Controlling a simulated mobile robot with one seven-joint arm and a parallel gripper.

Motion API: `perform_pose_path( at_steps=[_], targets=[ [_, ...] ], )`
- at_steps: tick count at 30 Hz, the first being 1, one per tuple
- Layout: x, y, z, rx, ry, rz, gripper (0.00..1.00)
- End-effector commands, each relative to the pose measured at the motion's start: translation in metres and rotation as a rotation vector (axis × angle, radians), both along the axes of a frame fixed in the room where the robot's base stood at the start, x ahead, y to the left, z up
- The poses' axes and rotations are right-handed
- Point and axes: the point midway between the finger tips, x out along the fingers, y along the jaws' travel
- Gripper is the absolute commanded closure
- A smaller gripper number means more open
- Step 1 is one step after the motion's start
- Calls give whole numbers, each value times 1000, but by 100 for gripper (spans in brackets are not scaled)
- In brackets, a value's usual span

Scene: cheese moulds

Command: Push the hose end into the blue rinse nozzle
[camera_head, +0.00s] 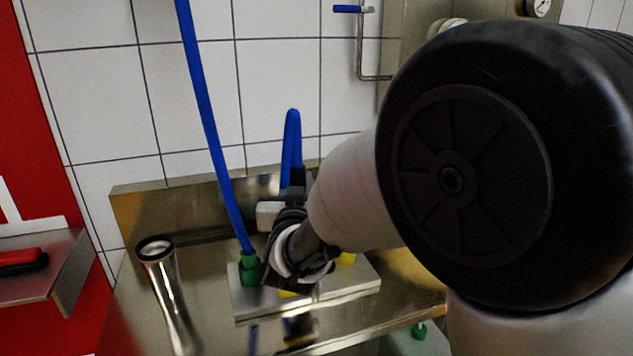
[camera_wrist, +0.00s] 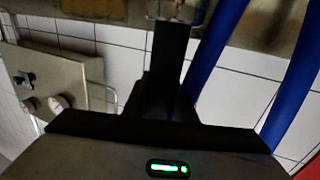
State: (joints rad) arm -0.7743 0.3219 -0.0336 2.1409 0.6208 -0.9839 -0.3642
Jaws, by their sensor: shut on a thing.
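My gripper (camera_head: 296,188) is above the pale block (camera_head: 357,284) on the steel sink top, seen partly from behind my arm. It is shut on the blue hose (camera_head: 291,145), which rises from the jaws in a narrow bend. In the wrist view, a dark finger of my gripper (camera_wrist: 172,65) stands beside a blue hose (camera_wrist: 216,50). The hose end is hidden, so I cannot tell whether it touches anything. I cannot make out the blue rinse nozzle; my wrist covers much of the block. A green nozzle (camera_head: 250,270) and a yellow one (camera_head: 346,259) show on it.
Another blue hose (camera_head: 208,110) hangs from above down to the green nozzle, close left of my gripper. A shiny metal cylinder (camera_head: 166,295) stands left of the block. A steel shelf (camera_head: 55,275) juts out at far left. A tiled wall (camera_head: 90,100) is behind.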

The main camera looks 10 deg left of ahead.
Motion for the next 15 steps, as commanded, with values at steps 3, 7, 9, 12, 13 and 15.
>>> perform_pose_path(
  at_steps=[3,7,9,12,13,15],
  targets=[
    [0,0,-3,0,-2,0,100],
    [0,0,-7,0,-2,0,100],
    [0,0,-8,0,-2,0,100],
    [0,0,-11,0,-2,0,100],
    [0,0,-12,0,-2,0,100],
    [0,0,-13,0,-2,0,100]
  ],
)
